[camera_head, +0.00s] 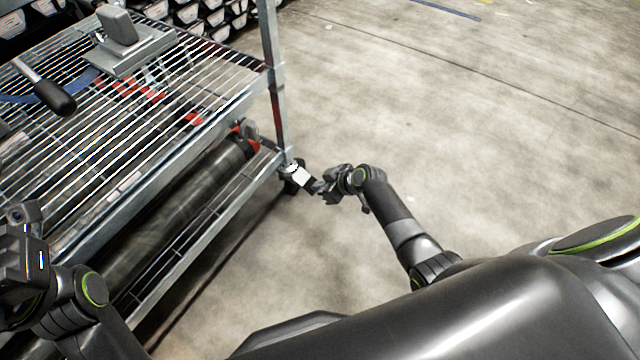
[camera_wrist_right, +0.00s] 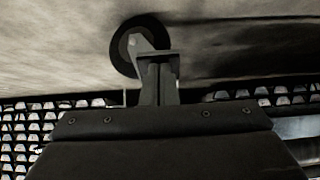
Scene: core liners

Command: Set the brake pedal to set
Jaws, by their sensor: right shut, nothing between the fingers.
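The cart's caster (camera_head: 291,187) sits under the near right corner post. A small pale plate (camera_head: 302,177) shows beside it, possibly the brake pedal, but I cannot tell its position. My right gripper (camera_head: 316,187) is low beside the caster, shut and empty. In the right wrist view, the shut fingers (camera_wrist_right: 159,68) reach towards the caster's dark wheel (camera_wrist_right: 122,45) and overlap part of it. I cannot tell whether they touch it. My left gripper (camera_head: 20,262) is at the left edge by the cart, and its fingers are not clear.
The wire-shelf cart (camera_head: 215,108) fills the left side, with a dark cylinder (camera_head: 190,205) on its lower level. A dark-handled lever (camera_head: 55,97) and a grey metal piece (camera_head: 118,27) are on top. Open concrete floor (camera_head: 450,110) lies to the right.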

